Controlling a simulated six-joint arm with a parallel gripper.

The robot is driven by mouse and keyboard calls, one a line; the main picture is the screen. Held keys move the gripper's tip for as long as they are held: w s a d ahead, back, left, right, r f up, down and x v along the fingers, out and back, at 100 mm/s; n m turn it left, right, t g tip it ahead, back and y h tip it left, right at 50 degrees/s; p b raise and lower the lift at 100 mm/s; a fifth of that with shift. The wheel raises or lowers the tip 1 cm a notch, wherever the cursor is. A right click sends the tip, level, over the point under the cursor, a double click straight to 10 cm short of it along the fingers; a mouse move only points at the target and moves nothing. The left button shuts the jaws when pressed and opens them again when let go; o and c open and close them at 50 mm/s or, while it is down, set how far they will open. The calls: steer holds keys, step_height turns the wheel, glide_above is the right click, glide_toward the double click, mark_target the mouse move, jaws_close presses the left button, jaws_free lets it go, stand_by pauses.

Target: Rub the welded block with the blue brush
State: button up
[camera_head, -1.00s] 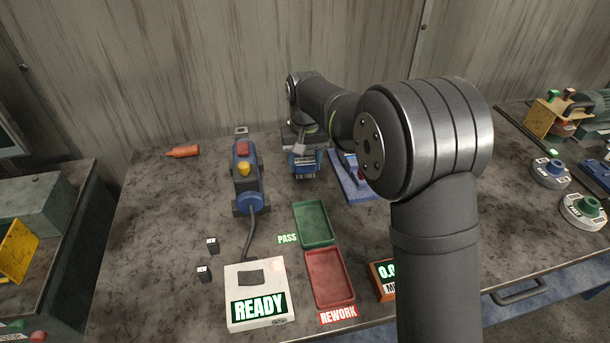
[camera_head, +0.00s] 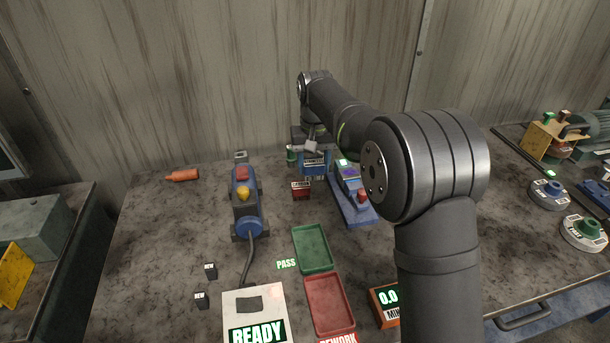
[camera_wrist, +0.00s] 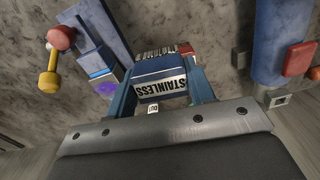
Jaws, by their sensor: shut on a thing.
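My gripper (camera_head: 313,146) is shut on the blue brush (camera_head: 314,168), which has a white STAINLESS label. Its bristles point down toward the bench. In the wrist view the brush (camera_wrist: 160,72) sits between the two fingers of my gripper (camera_wrist: 163,92). The welded block (camera_head: 348,171) appears to be the small piece with a purple patch on the blue fixture (camera_head: 357,213), right of the brush. In the wrist view its purple patch (camera_wrist: 107,88) shows left of the brush, apart from it. My arm partly covers the fixture in the head view.
A red labelled block (camera_head: 301,190) stands just below the brush in the picture. A blue hand tool (camera_head: 246,205) with a cable lies to the left. Green (camera_head: 316,264) and red (camera_head: 330,312) trays lie in front. The fixture has a red-knobbed lever (camera_head: 362,196).

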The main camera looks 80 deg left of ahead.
step_height(320, 180, up, 4)
steer(key=r, duration=0.1)
glide_above(349, 171)
steer(key=a, duration=0.1)
steer(key=shift+a+f, duration=0.15)
steer(key=shift+f, duration=3.8)
steer(key=shift+d+f, duration=0.55)
steer(key=shift+d, duration=0.1)
steer(key=shift+c, duration=0.3)
steer(key=shift+d, duration=1.4)
steer(key=shift+c, duration=0.5)
steer(key=a, duration=0.4)
step_height(349, 171, up, 9)
steer(key=shift+f, duration=0.15)
